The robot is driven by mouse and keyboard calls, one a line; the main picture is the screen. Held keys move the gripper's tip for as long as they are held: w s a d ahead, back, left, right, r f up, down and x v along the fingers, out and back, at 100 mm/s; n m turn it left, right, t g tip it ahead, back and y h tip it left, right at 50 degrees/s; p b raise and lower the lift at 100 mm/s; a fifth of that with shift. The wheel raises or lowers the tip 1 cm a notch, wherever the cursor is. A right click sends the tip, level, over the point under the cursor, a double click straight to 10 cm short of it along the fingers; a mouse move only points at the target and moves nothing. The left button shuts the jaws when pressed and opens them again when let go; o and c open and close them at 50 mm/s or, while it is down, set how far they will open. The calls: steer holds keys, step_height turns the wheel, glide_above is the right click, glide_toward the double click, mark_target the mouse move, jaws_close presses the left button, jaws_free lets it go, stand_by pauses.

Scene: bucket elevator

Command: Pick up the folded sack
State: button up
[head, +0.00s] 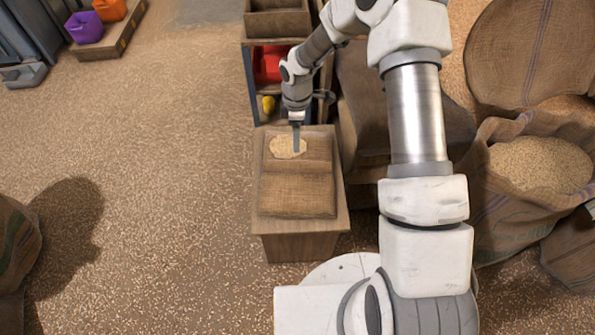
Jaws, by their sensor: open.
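The folded sack (297,192) is a flat brown burlap bundle. It lies on top of a wooden stand (305,240), left of my arm in the head view. A pale tan patch (283,148), perhaps grain or a label, shows near its far end. My gripper (297,150) points down over this patch, at the far end of the sack. It is open, and I see nothing held in it. I cannot tell whether the fingertips touch the surface, and the gap between them is too small to make out.
Behind the stand is a shelf with a red container (268,63) and a yellow object (268,104). An open grain sack (540,165) and other sacks crowd the right. Purple (85,27) and orange (110,9) containers sit far left. The left floor is mostly clear.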

mark_target(297, 162)
step_height(297, 162, down, 14)
steer(key=b, duration=0.4)
steer(key=shift+d, duration=0.1)
steer(key=shift+r, duration=0.1)
jaws_close()
steer(key=shift+r, duration=0.1)
stand_by(1.1)
